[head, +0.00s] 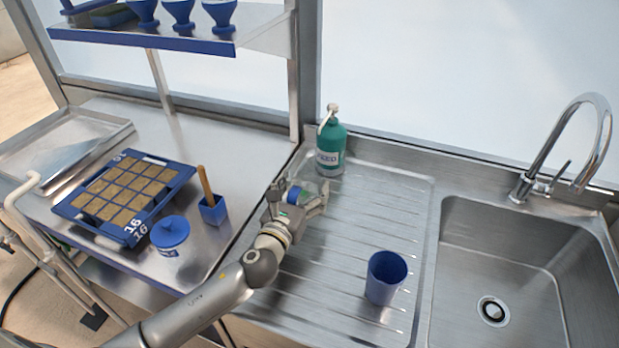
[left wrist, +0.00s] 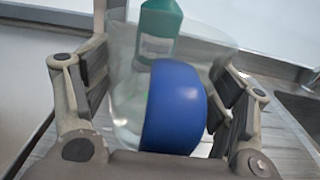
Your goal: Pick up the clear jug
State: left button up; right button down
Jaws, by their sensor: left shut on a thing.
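The clear jug (left wrist: 126,98) is see-through, with a rounded blue part facing the left wrist camera. My left gripper (head: 302,193) is shut on the jug, with one finger on each side of it in the left wrist view. In the head view the jug is mostly hidden by the fingers, over the ribbed drainboard and just in front of the green bottle. I cannot tell whether its base touches the drainboard. My right gripper is not in view.
The green bottle (head: 330,147) stands close behind the jug. A blue cup (head: 385,277) stands on the drainboard (head: 345,235), left of the sink (head: 545,290).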

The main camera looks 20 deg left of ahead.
pick_arm(q)
jog(key=s+b, duration=0.1)
jog(key=s, duration=0.7)
jog(key=shift+a, duration=0.15)
jog(key=shift+s+r, duration=0.1)
jog(key=shift+s, duration=0.05)
dwell(2.6)
